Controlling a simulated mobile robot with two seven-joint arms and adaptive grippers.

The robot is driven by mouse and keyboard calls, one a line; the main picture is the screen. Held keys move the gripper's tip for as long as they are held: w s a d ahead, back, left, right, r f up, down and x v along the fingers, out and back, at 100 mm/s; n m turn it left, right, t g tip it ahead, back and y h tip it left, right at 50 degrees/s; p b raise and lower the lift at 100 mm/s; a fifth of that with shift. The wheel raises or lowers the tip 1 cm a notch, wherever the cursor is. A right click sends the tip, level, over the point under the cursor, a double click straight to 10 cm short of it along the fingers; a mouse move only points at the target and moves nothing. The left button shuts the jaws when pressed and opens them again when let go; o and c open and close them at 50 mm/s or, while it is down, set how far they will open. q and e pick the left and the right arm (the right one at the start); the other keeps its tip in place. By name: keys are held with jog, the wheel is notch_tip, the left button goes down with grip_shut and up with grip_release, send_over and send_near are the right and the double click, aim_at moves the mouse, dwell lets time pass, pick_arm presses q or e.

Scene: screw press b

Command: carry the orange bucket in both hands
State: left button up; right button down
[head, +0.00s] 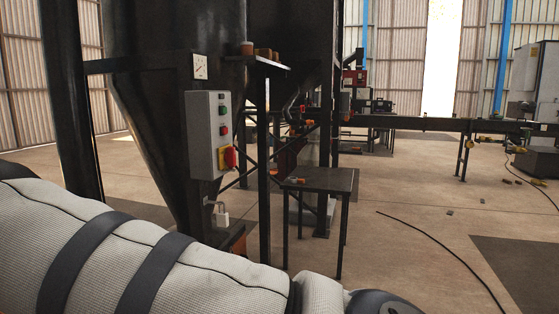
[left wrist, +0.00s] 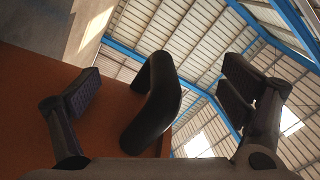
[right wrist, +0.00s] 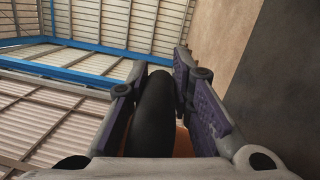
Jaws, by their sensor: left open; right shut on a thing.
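The orange bucket (left wrist: 30,110) fills the left side of the left wrist view as a brown-orange wall. A black handle (left wrist: 155,100) stands out from it. My left gripper (left wrist: 162,88) is open, with one finger on each side of this handle and gaps between. In the right wrist view my right gripper (right wrist: 155,92) is shut on another black handle (right wrist: 152,112). A sliver of orange bucket (right wrist: 183,140) shows behind that handle. In the head view neither gripper is seen, and the bucket cannot be made out for sure; my padded arm covers the lower left.
A dark hopper (head: 160,110) with a grey control box (head: 202,150) stands ahead on the left. A small dark table (head: 325,180) is near the middle. A conveyor (head: 430,124) runs behind.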

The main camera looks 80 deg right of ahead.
jog(key=shift+s+a+f, duration=0.1)
jog(key=shift+a+f, duration=0.05)
jog(key=shift+f, duration=0.35)
jog(key=c, duration=1.4)
grip_release()
pick_arm(q)
jog(key=s+a+f, duration=0.1)
jog(key=s, duration=1)
jog(key=shift+s+a, duration=0.2)
jog(key=shift+s, duration=0.1)
pick_arm(e)
jog(key=shift+r, duration=0.15)
jog(key=shift+o, duration=0.2)
jog(key=shift+r, duration=0.1)
jog(key=o, duration=0.5)
jog(key=shift+r, duration=0.1)
jog(key=o, duration=0.7)
jog(key=shift+c, duration=0.2)
